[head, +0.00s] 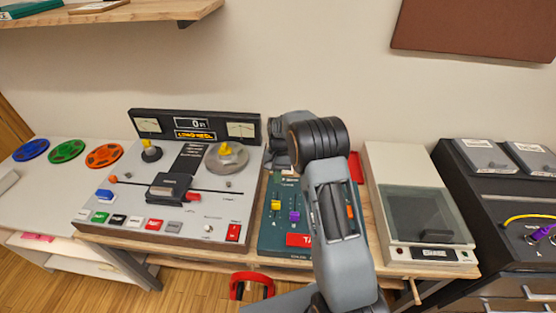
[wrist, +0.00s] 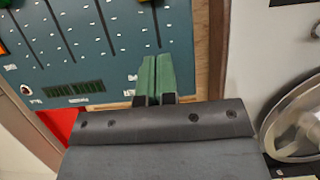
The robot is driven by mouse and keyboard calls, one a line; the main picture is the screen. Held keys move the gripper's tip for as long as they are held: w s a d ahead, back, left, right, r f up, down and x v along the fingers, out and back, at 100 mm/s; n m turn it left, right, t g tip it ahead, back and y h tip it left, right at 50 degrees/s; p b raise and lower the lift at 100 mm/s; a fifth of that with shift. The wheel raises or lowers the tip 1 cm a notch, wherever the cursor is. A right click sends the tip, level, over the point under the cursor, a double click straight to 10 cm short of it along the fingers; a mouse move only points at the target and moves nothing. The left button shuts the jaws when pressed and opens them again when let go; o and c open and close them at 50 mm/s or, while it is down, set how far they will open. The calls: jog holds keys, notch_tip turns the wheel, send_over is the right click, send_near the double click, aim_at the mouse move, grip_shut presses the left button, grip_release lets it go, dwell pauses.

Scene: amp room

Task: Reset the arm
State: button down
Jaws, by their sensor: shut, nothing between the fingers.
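My arm rises from the bottom of the head view, bends at a dark joint, and its far end goes down behind that joint. My gripper is hidden there in the head view. In the wrist view my gripper (wrist: 153,78) shows two green fingers pressed together, with nothing between them. They are over the edge of a teal slider panel (wrist: 70,35), beside a wooden strip (wrist: 205,50). I cannot tell whether they touch it. The teal panel (head: 270,226) also shows in the head view, partly covered by my arm, with yellow and purple slider knobs.
Left of the panel stands a tape deck (head: 130,205) with reels and coloured buttons. Right of my arm is a pale machine with a clear lid (head: 420,212). A dark cabinet (head: 470,200) stands far right. A shelf (head: 130,14) overhangs the upper left. Red headphones (head: 238,288) hang below the desk.

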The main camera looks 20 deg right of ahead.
jog(key=a+v, duration=0.1)
jog(key=v, duration=0.5)
jog(key=s+r+n+t, duration=0.2)
jog(key=s+r, duration=0.3)
jog(key=s, duration=0.7)
jog(key=s+a+r+n+t+h, duration=0.1)
jog(key=s+r+t, duration=0.4)
jog(key=s, duration=0.8)
jog(key=shift+s+r+n+t+h, duration=0.3)
jog(key=shift+r+n, duration=0.15)
jog(key=shift+n, duration=0.35)
